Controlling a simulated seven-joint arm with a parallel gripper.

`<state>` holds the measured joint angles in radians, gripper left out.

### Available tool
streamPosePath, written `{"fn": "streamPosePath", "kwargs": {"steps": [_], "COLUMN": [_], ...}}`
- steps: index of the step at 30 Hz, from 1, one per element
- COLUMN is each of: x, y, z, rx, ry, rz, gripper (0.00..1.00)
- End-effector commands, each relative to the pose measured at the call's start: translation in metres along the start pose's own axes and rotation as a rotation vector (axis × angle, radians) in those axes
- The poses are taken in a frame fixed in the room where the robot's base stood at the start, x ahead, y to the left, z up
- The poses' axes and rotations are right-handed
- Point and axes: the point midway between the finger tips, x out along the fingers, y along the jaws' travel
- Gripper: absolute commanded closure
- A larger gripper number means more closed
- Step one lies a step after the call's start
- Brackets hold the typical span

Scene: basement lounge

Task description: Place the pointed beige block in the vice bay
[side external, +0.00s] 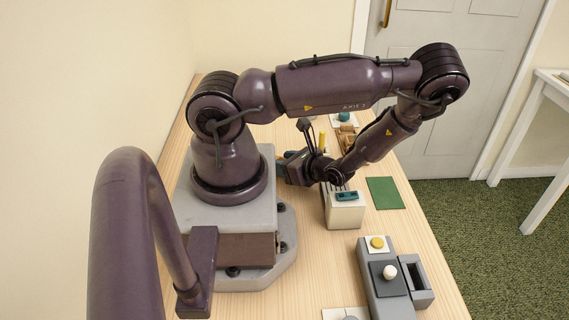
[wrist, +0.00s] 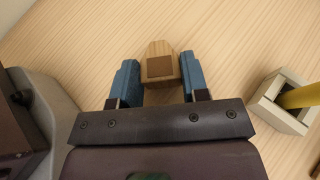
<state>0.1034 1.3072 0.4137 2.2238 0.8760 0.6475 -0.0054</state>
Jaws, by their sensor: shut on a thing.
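The pointed beige block (wrist: 159,58), with a brown square on its near end, is between the blue fingers in the wrist view. My gripper (wrist: 159,75) is shut on it, a finger on each side; its pointed end faces away. In the side view my gripper (side external: 284,160) is low beside my base, and the block cannot be made out there. Its height above the table is unclear. A grey fixture (side external: 374,297) with a dark slot on its right side stands at the front right; I cannot tell whether this is the vice bay.
A cream box (side external: 345,215) with a teal piece on top stands right of my gripper. A green mat (side external: 385,193) lies beyond it. In the wrist view a cream holder (wrist: 266,111) has a yellow piece in it. Bare table lies between the box and the grey fixture.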

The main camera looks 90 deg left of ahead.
Motion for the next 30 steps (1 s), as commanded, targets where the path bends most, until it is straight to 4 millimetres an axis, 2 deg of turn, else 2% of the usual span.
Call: {"fn": "streamPosePath", "kwargs": {"steps": [11,12,15,25,30], "x": [0.002,0.002,0.002,0.001,-0.023], "y": [0.000,0.000,0.000,0.000,-0.001], "z": [-0.005,-0.005,-0.005,-0.002,-0.004], "rx": [0.000,0.000,0.000,0.000,-0.002], "ry": [0.000,0.000,0.000,0.000,0.005], "rz": [0.000,0.000,0.000,0.000,-0.004], "gripper": [0.81,0.54,0.33,0.33,0.33]}}
